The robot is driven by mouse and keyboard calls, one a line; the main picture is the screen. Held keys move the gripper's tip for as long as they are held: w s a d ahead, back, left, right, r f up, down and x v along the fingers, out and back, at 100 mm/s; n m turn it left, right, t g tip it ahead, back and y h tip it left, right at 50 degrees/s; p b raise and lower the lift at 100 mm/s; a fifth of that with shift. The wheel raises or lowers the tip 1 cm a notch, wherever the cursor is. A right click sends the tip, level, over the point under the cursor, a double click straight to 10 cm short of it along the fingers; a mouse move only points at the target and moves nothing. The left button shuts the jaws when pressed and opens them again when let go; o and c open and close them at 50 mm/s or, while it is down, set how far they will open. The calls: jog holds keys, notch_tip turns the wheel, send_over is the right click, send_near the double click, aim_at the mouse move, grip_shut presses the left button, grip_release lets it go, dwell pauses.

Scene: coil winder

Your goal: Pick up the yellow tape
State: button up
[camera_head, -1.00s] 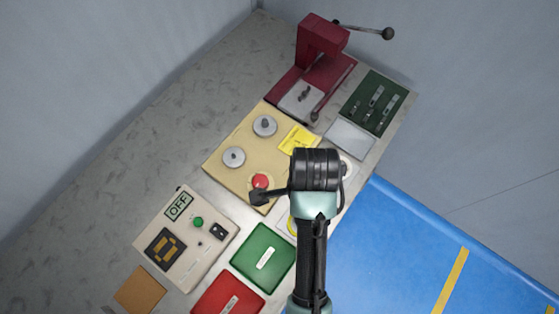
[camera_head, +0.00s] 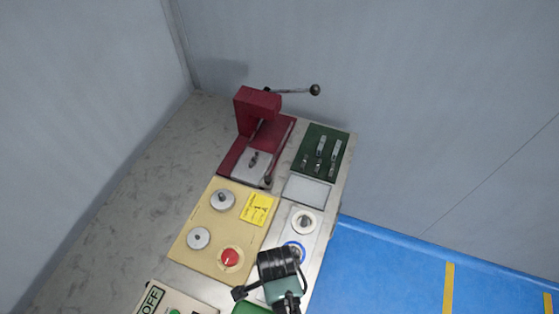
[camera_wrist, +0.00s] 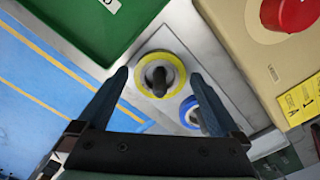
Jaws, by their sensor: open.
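The yellow tape (camera_wrist: 178,66) is a ring around a dark peg on a light metal plate, seen in the wrist view. My gripper (camera_wrist: 158,76) is open, with one finger left and one finger right of the tape in that view. No contact between fingers and tape shows. The right finger partly covers the blue tape (camera_wrist: 186,109) beside it. In the head view the yellow tape is hidden by my arm's end. The blue tape (camera_head: 289,244) and a white roll (camera_head: 311,223) show above it there.
A green tray (camera_wrist: 75,35) and the tan panel (camera_wrist: 240,45) with a red button (camera_wrist: 290,12) flank the tape plate. A red press (camera_head: 258,105), a dark green tool tray (camera_head: 313,140) and a yellow card (camera_head: 258,209) lie farther back. Blue floor (camera_head: 385,270) is at the right.

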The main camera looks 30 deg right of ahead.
jog(key=shift+f, duration=0.45)
jog(key=c, duration=1.1)
